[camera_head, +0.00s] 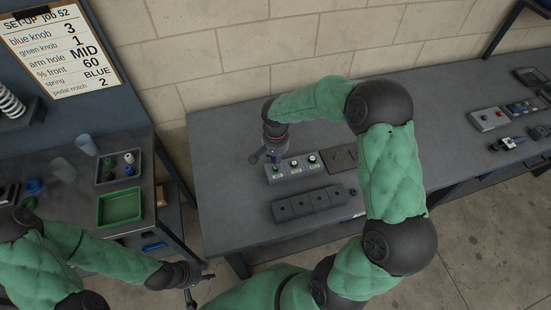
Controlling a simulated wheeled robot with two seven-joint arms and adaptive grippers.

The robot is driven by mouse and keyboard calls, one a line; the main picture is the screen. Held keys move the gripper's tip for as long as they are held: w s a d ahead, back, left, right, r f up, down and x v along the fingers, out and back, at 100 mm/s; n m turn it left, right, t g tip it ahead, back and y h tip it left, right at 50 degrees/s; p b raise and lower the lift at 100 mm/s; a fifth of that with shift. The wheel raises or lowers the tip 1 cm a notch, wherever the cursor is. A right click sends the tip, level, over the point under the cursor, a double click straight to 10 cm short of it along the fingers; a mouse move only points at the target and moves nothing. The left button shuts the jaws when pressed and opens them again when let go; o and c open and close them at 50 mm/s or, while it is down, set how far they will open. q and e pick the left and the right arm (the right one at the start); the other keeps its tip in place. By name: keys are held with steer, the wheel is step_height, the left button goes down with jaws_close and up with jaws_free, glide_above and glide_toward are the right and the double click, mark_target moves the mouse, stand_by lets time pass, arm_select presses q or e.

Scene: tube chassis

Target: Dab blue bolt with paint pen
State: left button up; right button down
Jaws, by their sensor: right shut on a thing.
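My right gripper (267,156) points down at the left end of a small grey panel (294,166) on the long bench. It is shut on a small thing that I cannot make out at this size. A dark and green spot shows just under its fingers at the panel's left knob. No paint pen or blue bolt can be told apart clearly; the gripper may hide them. My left gripper (200,287) is low at the front, beside the left table, with its fingers apart and nothing visible between them.
A dark block with several sections (308,204) lies in front of the panel. The left table holds a green tray (119,223) and a tray of small coloured parts (119,181). A set-up sheet (64,48) hangs above. The long bench's left end (222,190) is clear.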

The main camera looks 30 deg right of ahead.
steer(key=shift+f, duration=0.3)
steer(key=shift+r, duration=0.2)
steer(key=shift+r, duration=0.45)
stand_by(0.8)
steer(key=shift+f+b, duration=0.6)
steer(key=shift+f, duration=0.05)
steer(key=shift+r, duration=0.1)
stand_by(0.6)
steer(key=shift+r+p, duration=1.9)
steer(key=shift+r, duration=1.1)
